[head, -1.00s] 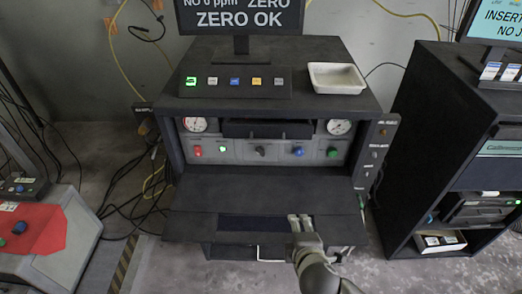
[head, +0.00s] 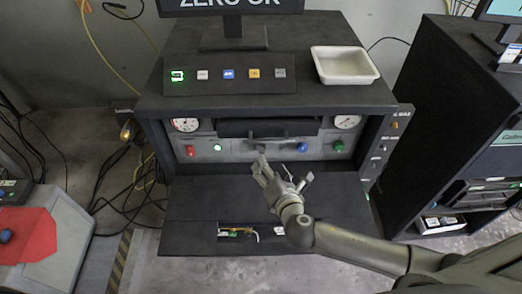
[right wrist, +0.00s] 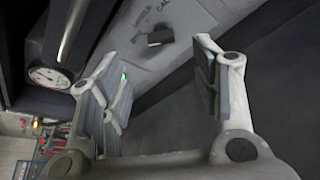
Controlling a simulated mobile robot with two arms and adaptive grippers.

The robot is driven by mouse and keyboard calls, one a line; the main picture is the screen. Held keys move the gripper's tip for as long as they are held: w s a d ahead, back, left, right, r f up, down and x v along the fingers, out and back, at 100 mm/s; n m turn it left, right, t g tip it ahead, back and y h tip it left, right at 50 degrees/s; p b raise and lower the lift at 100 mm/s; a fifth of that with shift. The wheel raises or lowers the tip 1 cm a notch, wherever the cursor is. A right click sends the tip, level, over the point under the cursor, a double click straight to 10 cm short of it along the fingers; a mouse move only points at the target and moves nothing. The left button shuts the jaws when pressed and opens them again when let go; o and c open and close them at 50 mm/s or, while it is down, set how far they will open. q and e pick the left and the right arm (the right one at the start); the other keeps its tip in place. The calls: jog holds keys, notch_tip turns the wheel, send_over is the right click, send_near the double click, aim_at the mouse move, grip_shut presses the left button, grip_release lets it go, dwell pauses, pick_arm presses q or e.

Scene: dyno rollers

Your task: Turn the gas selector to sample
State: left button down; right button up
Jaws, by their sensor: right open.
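The gas selector looks to be the dark knob (right wrist: 158,37) in the right wrist view, on a grey panel with small lettering around it that is mostly too blurred to read. In the head view the same knob (head: 261,148) is at the middle of the control row, just beyond my gripper and partly covered by it. My right gripper (head: 284,170) is open and empty in front of the panel, above the dark shelf. In the right wrist view its spread fingers (right wrist: 155,80) lie on either side below the knob, apart from it. My left gripper is not in view.
Two gauges flank a dark bar (head: 270,127) above. A white tray (head: 344,65) sits on top. The shelf (head: 205,195) is bare.

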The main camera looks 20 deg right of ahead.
aim_at(260, 152)
jog(key=p+x, duration=0.1)
jog(key=x, duration=0.8)
jog(key=shift+w+f, duration=0.2)
jog(key=shift+s, duration=0.1)
jog(key=shift+c, duration=1.2)
jog(key=c, duration=0.8)
